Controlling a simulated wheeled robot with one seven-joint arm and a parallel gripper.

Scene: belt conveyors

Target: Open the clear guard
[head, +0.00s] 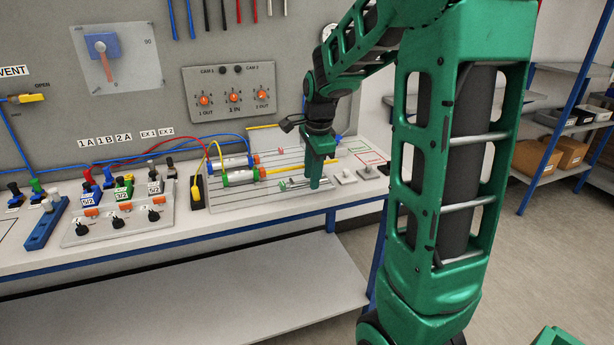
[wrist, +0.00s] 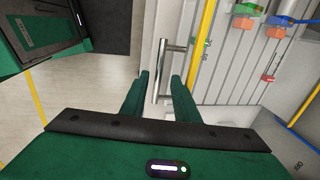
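A silver bar handle (wrist: 160,70) with two short posts shows in the wrist view, on a pale surface beside a yellow strip (wrist: 207,40). My gripper (wrist: 164,76) is open, with one finger on each side of the bar and a visible gap. In the head view my gripper (head: 318,186) points down at the front of the grooved plate on the bench. The yellow strip (head: 302,167) there runs beside it. The clear guard's panel is hard to make out, and I cannot tell its outline. My fingers partly hide the handle area in the head view.
A valve block (head: 122,212) stands further left. Two small pale blocks (head: 343,176) sit just right of my gripper. The lower shelf (head: 200,305) is bare.

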